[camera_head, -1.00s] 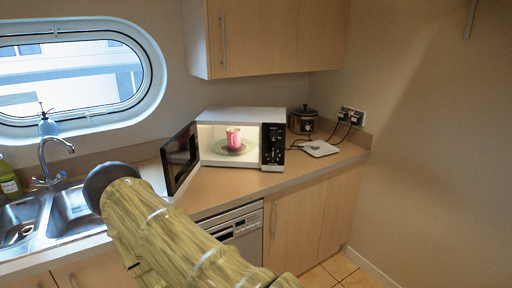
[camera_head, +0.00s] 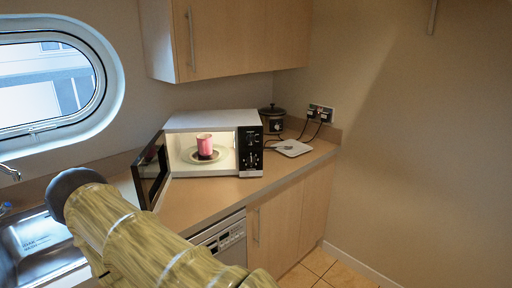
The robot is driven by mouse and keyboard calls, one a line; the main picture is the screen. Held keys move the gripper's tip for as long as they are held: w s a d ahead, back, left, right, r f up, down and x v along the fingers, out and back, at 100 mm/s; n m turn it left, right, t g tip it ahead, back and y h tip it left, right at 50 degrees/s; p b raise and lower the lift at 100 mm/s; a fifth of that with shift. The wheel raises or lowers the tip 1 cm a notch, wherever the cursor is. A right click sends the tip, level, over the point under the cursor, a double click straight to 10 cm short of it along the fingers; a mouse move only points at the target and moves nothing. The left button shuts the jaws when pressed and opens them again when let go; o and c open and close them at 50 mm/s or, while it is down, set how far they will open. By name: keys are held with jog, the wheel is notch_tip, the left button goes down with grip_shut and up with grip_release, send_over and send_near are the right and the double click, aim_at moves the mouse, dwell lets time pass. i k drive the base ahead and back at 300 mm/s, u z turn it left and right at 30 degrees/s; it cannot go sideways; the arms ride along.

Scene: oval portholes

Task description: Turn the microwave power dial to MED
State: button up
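The microwave (camera_head: 213,121) stands on the counter with its door (camera_head: 152,171) swung open to the left and its inside lit. A pink mug (camera_head: 204,145) sits on the plate (camera_head: 203,156) inside it. The black control panel (camera_head: 250,151) is on the right of its front. Dials show there, but their markings are too small to read. My arm reaches in from the bottom, with its dark rounded end over the sink side, left of the microwave and apart from it. No gripper fingers can be made out.
A black slow cooker (camera_head: 272,119) and a white board (camera_head: 292,148) stand right of the microwave, by wall plugs with cords. The sink (camera_head: 32,245) is at the left. A wall cupboard (camera_head: 235,40) hangs above. The counter before the microwave (camera_head: 205,200) is clear.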

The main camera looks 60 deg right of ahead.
aim_at(251, 139)
jog(key=z, duration=0.6)
jog(key=i, duration=0.8)
jog(key=z, duration=0.95)
